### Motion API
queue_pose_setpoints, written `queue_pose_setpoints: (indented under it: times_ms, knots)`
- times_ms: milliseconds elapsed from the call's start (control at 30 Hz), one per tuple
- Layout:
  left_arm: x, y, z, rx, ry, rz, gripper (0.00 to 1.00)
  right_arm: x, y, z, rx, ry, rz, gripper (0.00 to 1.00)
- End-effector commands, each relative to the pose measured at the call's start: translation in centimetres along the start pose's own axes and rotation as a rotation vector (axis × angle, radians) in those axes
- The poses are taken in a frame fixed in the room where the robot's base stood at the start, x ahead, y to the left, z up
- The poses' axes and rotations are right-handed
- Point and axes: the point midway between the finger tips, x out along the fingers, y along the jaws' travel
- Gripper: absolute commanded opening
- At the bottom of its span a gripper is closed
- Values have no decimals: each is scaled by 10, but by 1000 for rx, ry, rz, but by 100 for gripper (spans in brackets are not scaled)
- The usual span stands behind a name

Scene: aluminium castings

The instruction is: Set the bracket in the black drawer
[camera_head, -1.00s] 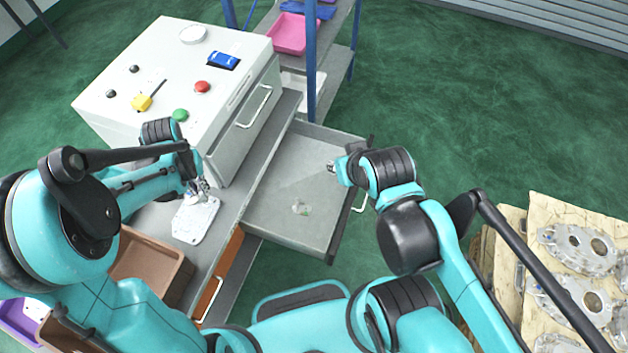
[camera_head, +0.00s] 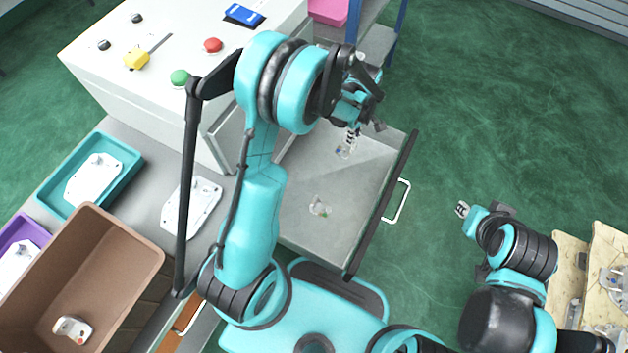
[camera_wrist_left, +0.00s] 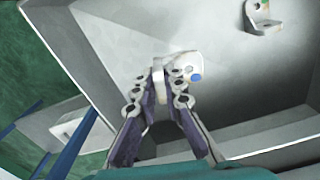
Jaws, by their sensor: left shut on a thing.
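The black drawer (camera_head: 378,205) is pulled out, with a grey inside and a black front edge. My left gripper (camera_head: 352,134) is over its far part, shut on a small pale bracket with a blue mark (camera_head: 343,153). In the left wrist view the fingertips (camera_wrist_left: 160,84) pinch this bracket (camera_wrist_left: 187,66) above the drawer floor; whether it touches the floor I cannot tell. A second bracket, with a green mark (camera_head: 320,206), lies in the drawer nearer to me. My right gripper (camera_head: 463,209) is right of the drawer, apart from everything; its fingers are too small to judge.
A brown bin (camera_head: 125,245) with a red-marked bracket, a teal tray (camera_head: 125,150) and a purple tray (camera_head: 30,228) stand at the left. A white plate casting (camera_head: 205,195) lies on the bench. Castings lie on a wooden pallet (camera_head: 570,245) at right.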

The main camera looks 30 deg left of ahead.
Motion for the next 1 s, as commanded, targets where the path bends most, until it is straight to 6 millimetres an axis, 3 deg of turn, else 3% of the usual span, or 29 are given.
queue_pose_setpoints:
  times_ms: [200, 500, 800, 1000]
  knots:
    - [18, 8, 2, -152, 0, 0, 0, 8, 0, 6, 0, 0, 0, 28]
    - [71, 8, 2, -159, 0, 0, 0, 28, 0, 20, 0, 0, 0, 28]
    - [108, 8, 2, -158, 0, 0, 0, 41, 0, 29, 0, 0, 0, 28]
    - [112, 8, 2, -157, 0, 0, 0, 41, 0, 29, 0, 0, 0, 28]
